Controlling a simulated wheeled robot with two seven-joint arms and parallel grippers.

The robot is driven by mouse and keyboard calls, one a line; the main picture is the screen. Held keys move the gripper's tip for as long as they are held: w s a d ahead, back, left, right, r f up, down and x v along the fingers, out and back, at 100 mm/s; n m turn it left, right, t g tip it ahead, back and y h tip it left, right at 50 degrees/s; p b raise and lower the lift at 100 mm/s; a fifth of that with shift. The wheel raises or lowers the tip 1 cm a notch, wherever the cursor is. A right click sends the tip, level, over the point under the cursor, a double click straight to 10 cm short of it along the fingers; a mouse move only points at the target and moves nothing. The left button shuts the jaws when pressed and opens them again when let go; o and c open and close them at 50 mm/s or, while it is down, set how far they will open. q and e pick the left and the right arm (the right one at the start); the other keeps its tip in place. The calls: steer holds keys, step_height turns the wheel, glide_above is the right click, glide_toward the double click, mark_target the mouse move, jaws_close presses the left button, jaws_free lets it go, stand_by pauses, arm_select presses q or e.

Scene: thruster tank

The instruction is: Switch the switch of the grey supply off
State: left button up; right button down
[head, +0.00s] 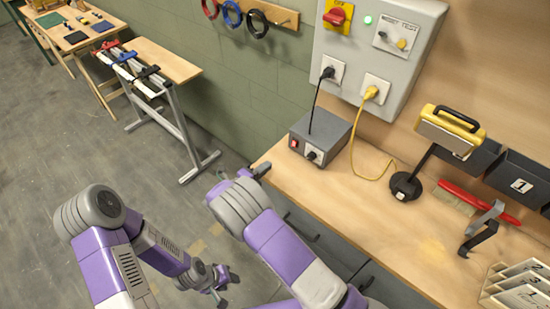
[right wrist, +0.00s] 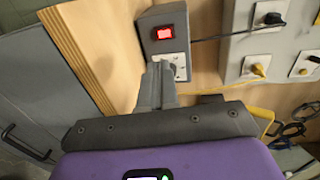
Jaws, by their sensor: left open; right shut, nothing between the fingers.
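The grey supply (head: 328,132) is a box on the bench near its left corner. In the right wrist view the switch (right wrist: 165,32) glows red. My right gripper (head: 264,168) is shut and empty at the bench edge, just short of the supply's front. My left gripper (head: 221,280) is open, low, away from the bench.
The bench (head: 400,240) carries a yellow lamp (head: 450,130), a red brush (head: 460,198) and a letter rack (head: 515,285). A black cable rises from the supply to the wall panel (head: 395,60). A yellow cable (head: 367,178) runs to the lamp base.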

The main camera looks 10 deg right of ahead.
mark_target(293, 146)
steer(key=x, duration=1.3)
steer(key=shift+w, duration=0.1)
